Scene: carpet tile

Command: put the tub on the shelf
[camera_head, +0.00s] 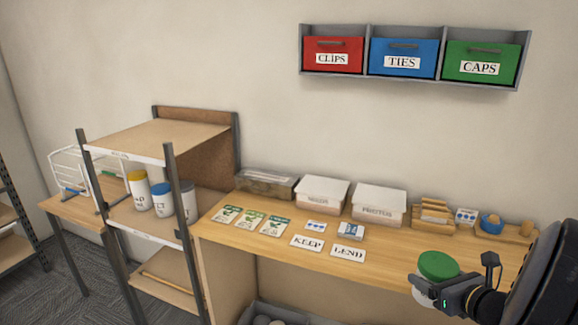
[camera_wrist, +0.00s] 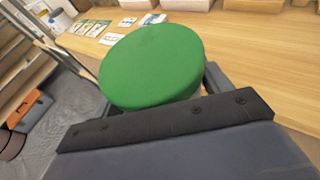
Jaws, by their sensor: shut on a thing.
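The tub with a green lid (camera_head: 438,265) is held in my gripper (camera_head: 436,290) at the right of the head view, in front of the bench. In the wrist view the green lid of the tub (camera_wrist: 152,66) fills the middle, between the jaws; most of its body is hidden. My gripper is shut on it. The shelf (camera_head: 158,135) is a rack with dark posts and wooden boards, left of the bench. On its middle board (camera_head: 125,212) stand several white tubs, one with a yellow lid (camera_head: 137,176) and one with a blue lid (camera_head: 161,188).
The wooden bench (camera_head: 390,258) holds white boxes (camera_head: 379,203), a clear-sided box (camera_head: 266,183), seed packets (camera_head: 250,222) and cards reading KEEP (camera_head: 307,243) and LEND (camera_head: 348,252). Wall bins (camera_head: 403,58) hang above. The rack's top board looks empty; a rod (camera_head: 167,283) lies on a lower board.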

